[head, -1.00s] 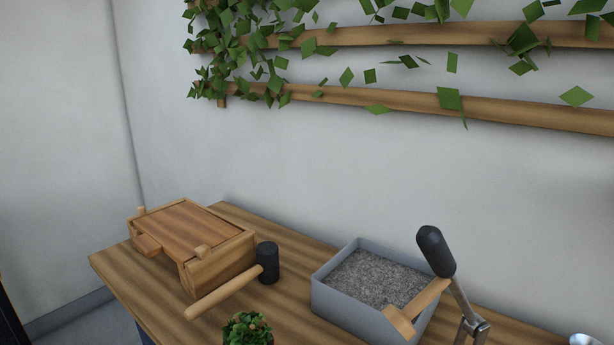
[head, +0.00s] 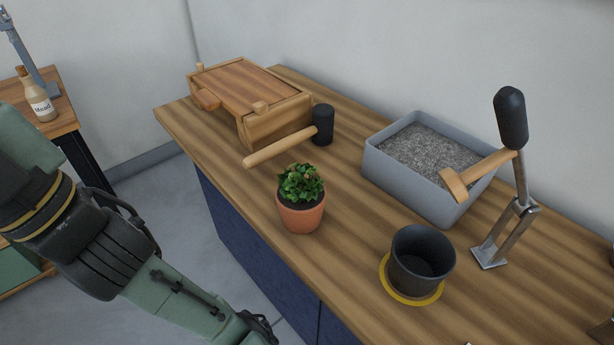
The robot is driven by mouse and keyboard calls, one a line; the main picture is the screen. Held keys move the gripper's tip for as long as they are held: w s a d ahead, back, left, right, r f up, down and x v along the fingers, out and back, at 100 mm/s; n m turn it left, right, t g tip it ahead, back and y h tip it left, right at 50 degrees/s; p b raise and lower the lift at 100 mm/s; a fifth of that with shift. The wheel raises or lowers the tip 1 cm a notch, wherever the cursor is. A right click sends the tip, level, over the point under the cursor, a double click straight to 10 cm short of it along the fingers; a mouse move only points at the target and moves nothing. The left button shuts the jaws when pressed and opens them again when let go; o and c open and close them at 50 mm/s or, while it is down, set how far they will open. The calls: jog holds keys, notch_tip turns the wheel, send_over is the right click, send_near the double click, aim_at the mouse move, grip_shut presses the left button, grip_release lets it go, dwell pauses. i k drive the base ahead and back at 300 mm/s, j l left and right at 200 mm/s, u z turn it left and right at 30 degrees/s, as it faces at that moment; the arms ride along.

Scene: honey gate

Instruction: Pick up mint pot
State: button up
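The mint pot (head: 300,214) is a terracotta pot with a leafy green plant. It stands upright near the front edge of the wooden counter (head: 345,262) in the head view. Nothing touches it. My green and black arm reaches in from the left, in front of the counter and lower left of the pot. My gripper is not clearly visible; the arm runs out of the picture at the bottom.
Behind the pot are a mallet (head: 284,146) and a wooden box (head: 252,101). To its right are a grey bin of gravel (head: 405,185), a lever tool (head: 510,170) and a dark empty pot (head: 422,262) on a yellow ring (head: 388,287). A side table (head: 62,122) holds a bottle (head: 38,97).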

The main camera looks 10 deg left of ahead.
aim_at(301, 194)
jog(key=k+j, duration=0.1)
jog(key=j, duration=0.3)
jog(key=j+z, duration=0.1)
jog(key=j, duration=0.3)
jog(key=k+j, duration=0.15)
jog(key=j, duration=0.25)
jog(key=k+j+z, duration=0.1)
jog(key=j, duration=0.3)
jog(key=j+z, duration=0.1)
jog(key=z, duration=1.4)
